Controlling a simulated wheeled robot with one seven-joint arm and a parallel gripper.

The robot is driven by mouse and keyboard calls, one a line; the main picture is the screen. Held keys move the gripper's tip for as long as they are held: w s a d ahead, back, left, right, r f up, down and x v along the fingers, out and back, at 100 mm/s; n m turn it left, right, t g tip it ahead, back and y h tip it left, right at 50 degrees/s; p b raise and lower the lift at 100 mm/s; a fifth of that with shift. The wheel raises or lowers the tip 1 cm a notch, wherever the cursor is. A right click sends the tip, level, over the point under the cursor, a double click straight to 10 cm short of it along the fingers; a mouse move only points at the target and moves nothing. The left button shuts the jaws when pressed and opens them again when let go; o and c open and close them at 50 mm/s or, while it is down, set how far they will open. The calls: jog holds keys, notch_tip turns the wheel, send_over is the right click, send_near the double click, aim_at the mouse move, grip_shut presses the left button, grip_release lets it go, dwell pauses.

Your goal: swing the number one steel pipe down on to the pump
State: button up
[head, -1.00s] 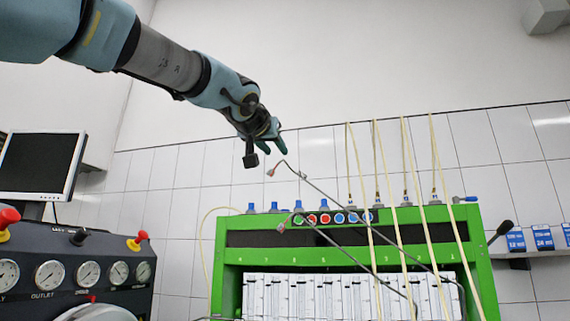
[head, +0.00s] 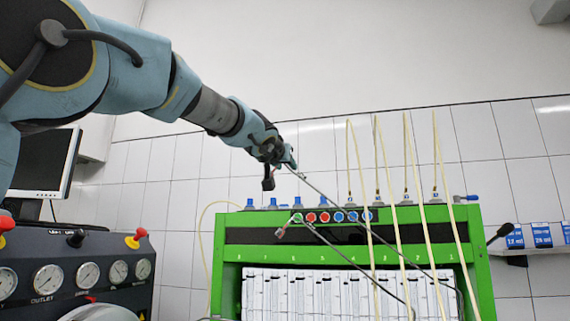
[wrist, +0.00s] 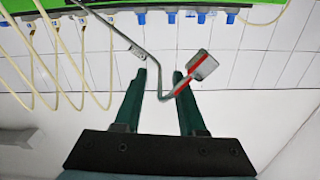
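Two thin bent steel pipes slant up to the left in front of the green testbench (head: 489,275). The upper pipe (head: 330,198) has its free end at my gripper (head: 289,160); the lower pipe (head: 335,246) ends in free space below it. I cannot tell from the head view which is number one. In the wrist view, a pipe (wrist: 118,33) with a small tag runs in between my open fingers (wrist: 160,76). Its bend lies between them with gaps on both sides, and its red-and-grey end fitting (wrist: 201,67) shows beyond the right finger. I cannot make out the pump.
Several cream hoses (head: 409,160) arch above the bench to the right of my gripper. Blue caps and a row of coloured ports (head: 324,217) line the bench top. A gauge panel (head: 100,247) and a monitor (head: 44,163) stand at left.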

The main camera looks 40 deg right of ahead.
jog(key=shift+c, duration=0.3)
grip_shut()
jog(key=shift+f, duration=0.2)
dwell(0.8)
